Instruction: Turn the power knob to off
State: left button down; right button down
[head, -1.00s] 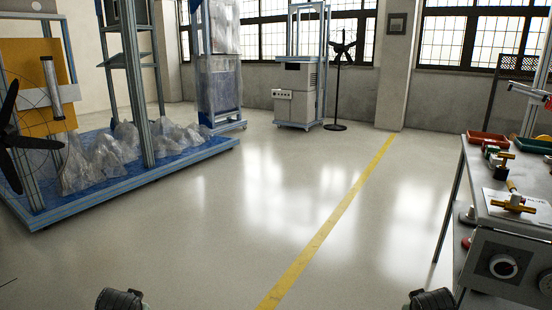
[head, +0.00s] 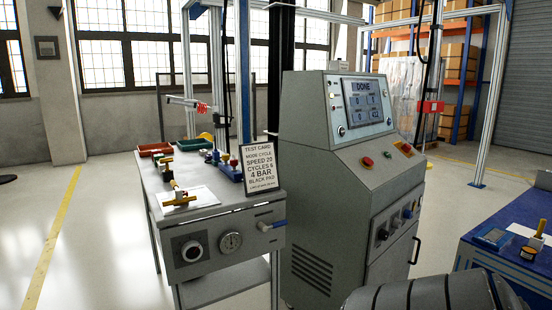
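A grey control console (head: 330,190) stands at the centre. Its screen (head: 366,103) reads DONE above several number boxes. Low on its right-hand face is a row of small knobs: a black one (head: 383,234), one beside it (head: 396,221) and a blue one (head: 407,213). Their labels and pointer positions are too small to read, so I cannot tell which is the power knob or how it is set. A red button (head: 367,162) and a red button on yellow (head: 406,149) sit on the sloped panel. Neither gripper shows; only a part of my arm is at the bottom right.
A grey bench (head: 215,215) stands left of the console, with a round dial (head: 192,251), a gauge (head: 231,242) and a test card (head: 260,168). A blue-topped table (head: 510,245) is at the right. Open floor (head: 105,240) lies to the left.

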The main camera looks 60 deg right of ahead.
aim_at(406, 147)
jog(key=z, duration=2.65)
jog(key=i+z, duration=0.1)
jog(key=z, duration=0.5)
